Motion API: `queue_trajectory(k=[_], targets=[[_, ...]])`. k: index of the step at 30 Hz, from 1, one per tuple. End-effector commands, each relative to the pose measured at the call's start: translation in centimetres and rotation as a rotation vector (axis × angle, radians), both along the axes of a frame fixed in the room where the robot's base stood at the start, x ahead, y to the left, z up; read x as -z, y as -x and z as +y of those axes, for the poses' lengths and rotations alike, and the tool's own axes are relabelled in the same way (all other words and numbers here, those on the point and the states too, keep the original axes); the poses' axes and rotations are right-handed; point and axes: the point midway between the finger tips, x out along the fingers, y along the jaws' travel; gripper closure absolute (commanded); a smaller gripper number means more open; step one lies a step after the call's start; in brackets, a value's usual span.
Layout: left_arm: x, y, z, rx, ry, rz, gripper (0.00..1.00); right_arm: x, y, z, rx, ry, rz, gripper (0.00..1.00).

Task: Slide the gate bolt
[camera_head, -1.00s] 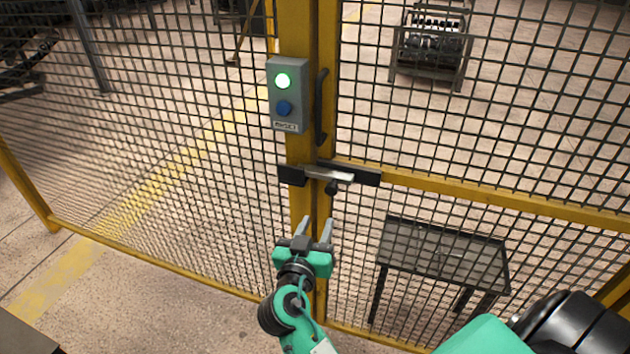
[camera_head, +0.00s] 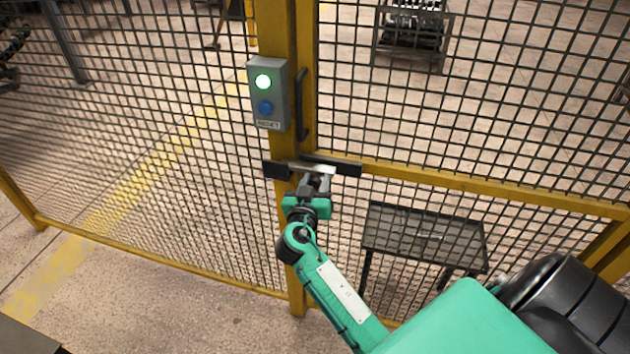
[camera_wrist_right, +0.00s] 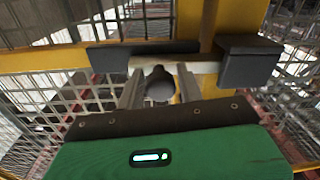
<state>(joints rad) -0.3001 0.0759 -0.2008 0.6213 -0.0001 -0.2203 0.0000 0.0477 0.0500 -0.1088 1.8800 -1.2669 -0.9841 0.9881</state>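The gate bolt is a pale metal bar (camera_head: 318,168) lying level across the yellow gate posts, in front of a long black plate (camera_head: 345,167); a shorter black block (camera_head: 276,170) is on the left. My right gripper (camera_head: 316,182) is at the bolt from below. In the wrist view the bolt's dark round knob (camera_wrist_right: 160,84) lies between the two fingers, with narrow gaps on both sides. There the bar (camera_wrist_right: 205,66) meets the shorter block (camera_wrist_right: 250,62); I cannot tell whether it enters it. My gripper hides the knob in the head view. My left gripper is not in view.
A grey box (camera_head: 268,95) with a lit green lamp and a blue reset button is on the post above the bolt. A dark handle (camera_head: 301,103) stands beside it. Wire mesh fills both sides. A small table (camera_head: 425,236) stands behind the mesh.

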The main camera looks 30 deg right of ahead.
Motion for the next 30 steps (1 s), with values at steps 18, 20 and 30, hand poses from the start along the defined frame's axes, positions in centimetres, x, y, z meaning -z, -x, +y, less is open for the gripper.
queue_trajectory(k=[18, 20, 30], targets=[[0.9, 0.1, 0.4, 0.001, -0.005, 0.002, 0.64, 0.4, 1.8, -1.5, 0.001, -0.002, 0.001, 1.0], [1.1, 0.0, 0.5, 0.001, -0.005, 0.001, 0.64, 0.3, 2.5, -2.1, 0.001, -0.002, 0.001, 1.0], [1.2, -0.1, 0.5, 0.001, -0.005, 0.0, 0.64, 0.0, 3.3, -2.8, -0.001, 0.0, 0.0, 1.0]])
